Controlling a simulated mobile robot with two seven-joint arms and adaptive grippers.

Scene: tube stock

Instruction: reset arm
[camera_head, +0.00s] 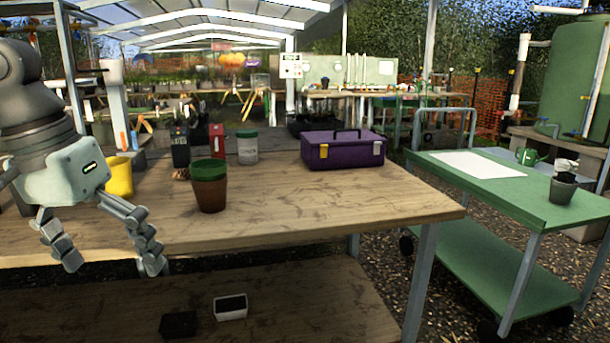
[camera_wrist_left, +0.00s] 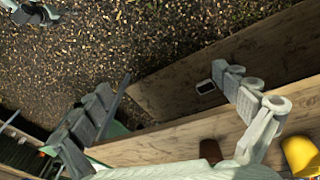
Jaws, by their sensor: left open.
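My left gripper (camera_head: 108,262) hangs at the left of the head view, in front of the wooden table (camera_head: 400,205), with its fingers pointing down. Its fingers are spread wide and nothing is between them. The left wrist view also shows the open left gripper (camera_wrist_left: 165,120), with gravel and the table's planks beyond it.
On the table stand a brown pot with a green rim (camera_head: 209,188), a yellow pot (camera_head: 119,178), a white jar (camera_head: 247,148) and a purple toolbox (camera_head: 342,152). A white tray (camera_head: 230,307) lies on the lower shelf. A green cart (camera_head: 450,172) stands right.

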